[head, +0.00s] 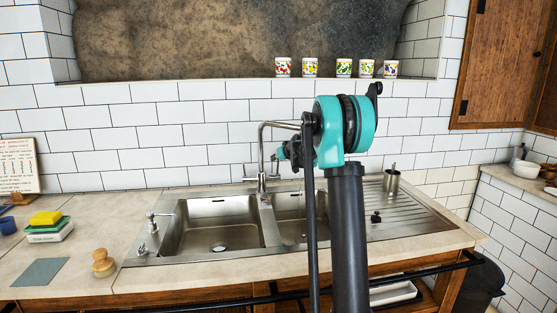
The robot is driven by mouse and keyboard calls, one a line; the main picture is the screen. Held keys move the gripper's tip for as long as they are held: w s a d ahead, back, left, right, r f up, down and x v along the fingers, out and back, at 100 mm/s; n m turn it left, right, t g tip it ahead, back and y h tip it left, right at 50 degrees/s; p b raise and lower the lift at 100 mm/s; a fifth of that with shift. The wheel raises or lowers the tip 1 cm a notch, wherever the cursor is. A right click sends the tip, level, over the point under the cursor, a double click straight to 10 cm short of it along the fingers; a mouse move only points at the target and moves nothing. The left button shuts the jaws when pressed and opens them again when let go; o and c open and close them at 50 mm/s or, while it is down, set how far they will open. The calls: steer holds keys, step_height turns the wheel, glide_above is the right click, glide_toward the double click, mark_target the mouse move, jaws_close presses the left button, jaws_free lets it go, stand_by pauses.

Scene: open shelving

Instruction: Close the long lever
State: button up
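A tall metal faucet (262,150) with a bent spout stands behind the double sink, with short handles near its base. A smaller metal tap fitting (152,222) with a thin lever pointing right is at the sink's left edge. I cannot tell for certain which of these is the long lever. My dark and teal arm rises in front of the right basin and hides part of it. The end of my arm, with my gripper (283,153), shows small beside the faucet spout. Its fingers are too small and hidden to read, and contact with the faucet is unclear.
The steel sink (180,262) has two basins and a ridged drainboard with a metal cup (391,181). Left on the counter are a yellow sponge (45,218), a wooden-handled brush (103,263) and a grey cloth (40,272). Several patterned cups (310,67) line the ledge.

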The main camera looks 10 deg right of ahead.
steer(key=v, duration=1.2)
steer(key=shift+f, duration=0.1)
